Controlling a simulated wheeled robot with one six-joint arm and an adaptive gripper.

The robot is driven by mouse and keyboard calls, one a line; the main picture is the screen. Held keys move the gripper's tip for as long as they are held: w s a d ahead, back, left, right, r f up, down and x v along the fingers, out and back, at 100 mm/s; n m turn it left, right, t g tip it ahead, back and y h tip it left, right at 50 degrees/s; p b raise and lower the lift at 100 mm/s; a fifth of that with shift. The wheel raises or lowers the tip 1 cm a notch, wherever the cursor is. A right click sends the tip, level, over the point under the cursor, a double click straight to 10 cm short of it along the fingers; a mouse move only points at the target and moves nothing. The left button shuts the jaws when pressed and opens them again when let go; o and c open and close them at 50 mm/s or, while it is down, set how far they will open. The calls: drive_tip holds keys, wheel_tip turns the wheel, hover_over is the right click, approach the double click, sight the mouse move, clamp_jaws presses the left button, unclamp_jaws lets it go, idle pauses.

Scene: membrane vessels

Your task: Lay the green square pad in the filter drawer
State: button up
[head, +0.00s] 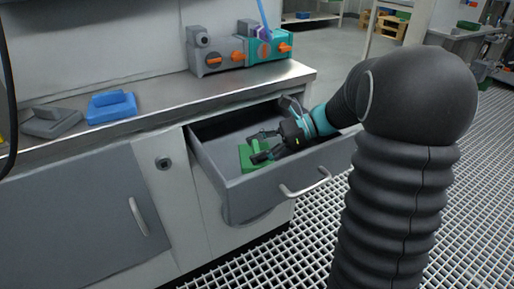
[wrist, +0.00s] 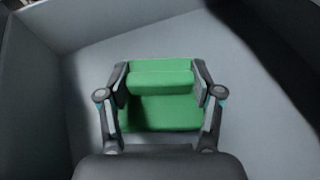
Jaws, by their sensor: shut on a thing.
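The green square pad (wrist: 160,113) has a raised grip bar across it. It is inside the open grey filter drawer (wrist: 40,115), near the drawer floor; whether it touches the floor I cannot tell. My gripper (wrist: 160,88) is shut on the pad's raised bar, one finger at each end. In the head view the pad (head: 246,158) shows at the left part of the drawer (head: 262,190), partly hidden by my gripper (head: 262,148). My arm reaches in over the drawer's right side.
A steel counter (head: 160,115) runs above the drawer. On it are a blue pad (head: 111,107), a grey pad (head: 50,122) and a grey and teal valve block (head: 238,52) with orange knobs. A closed cabinet door (head: 80,215) is at left. Grated floor lies in front.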

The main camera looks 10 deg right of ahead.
drive_tip(key=shift+f, duration=0.1)
drive_tip(key=o, duration=1.1)
drive_tip(key=shift+o, duration=0.2)
drive_tip(key=shift+d+r, duration=0.15)
drive_tip(key=shift+r, duration=0.05)
drive_tip(key=shift+p+v, duration=0.3)
drive_tip(key=shift+v, duration=3.25)
